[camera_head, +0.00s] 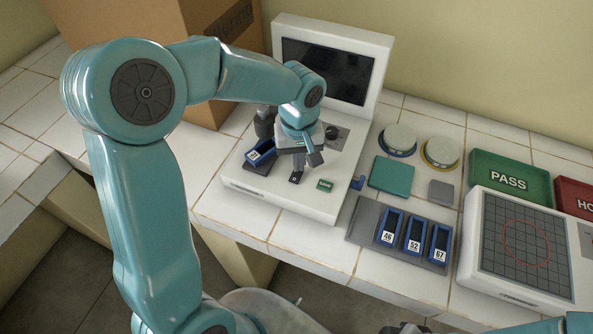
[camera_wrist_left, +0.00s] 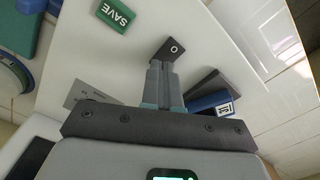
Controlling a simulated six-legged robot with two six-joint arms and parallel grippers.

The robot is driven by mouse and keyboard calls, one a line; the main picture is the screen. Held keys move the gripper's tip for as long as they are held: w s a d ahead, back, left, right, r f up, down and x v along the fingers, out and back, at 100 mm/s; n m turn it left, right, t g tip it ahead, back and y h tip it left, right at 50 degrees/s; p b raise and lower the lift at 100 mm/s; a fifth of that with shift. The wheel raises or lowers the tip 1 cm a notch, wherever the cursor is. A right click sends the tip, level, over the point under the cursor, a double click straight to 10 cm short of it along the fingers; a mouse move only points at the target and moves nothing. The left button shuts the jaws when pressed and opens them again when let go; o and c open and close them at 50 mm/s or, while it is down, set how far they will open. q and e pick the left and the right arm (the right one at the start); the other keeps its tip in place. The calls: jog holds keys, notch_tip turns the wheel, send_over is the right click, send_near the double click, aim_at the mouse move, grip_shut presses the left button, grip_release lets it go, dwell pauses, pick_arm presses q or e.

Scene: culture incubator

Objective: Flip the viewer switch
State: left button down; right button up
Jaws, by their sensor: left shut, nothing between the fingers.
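The viewer (camera_head: 335,60) is a white unit with a dark upright screen and a flat white base. Its small black switch, marked with an O, sits on the base in the head view (camera_head: 295,178) and shows clearly in the left wrist view (camera_wrist_left: 172,48). My left gripper (camera_head: 299,168) is shut and empty above the base. In the left wrist view its fingertips (camera_wrist_left: 163,66) overlap the near edge of the switch; whether they touch it I cannot tell. A green SAVE button (camera_head: 325,185) lies right of the switch.
A blue numbered holder (camera_head: 261,153) is on the base left of the gripper. A grey rack (camera_head: 366,222) with blue holders, a teal block (camera_head: 391,176) and round dishes (camera_head: 441,151) stand to the right. A cardboard box (camera_head: 200,30) is behind my left arm.

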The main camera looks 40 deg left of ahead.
pick_arm(q)
jog(key=shift+s+r+p, duration=0.1)
jog(key=shift+r+p, duration=1.8)
jog(key=shift+r, duration=1.2)
jog(key=shift+f, duration=0.1)
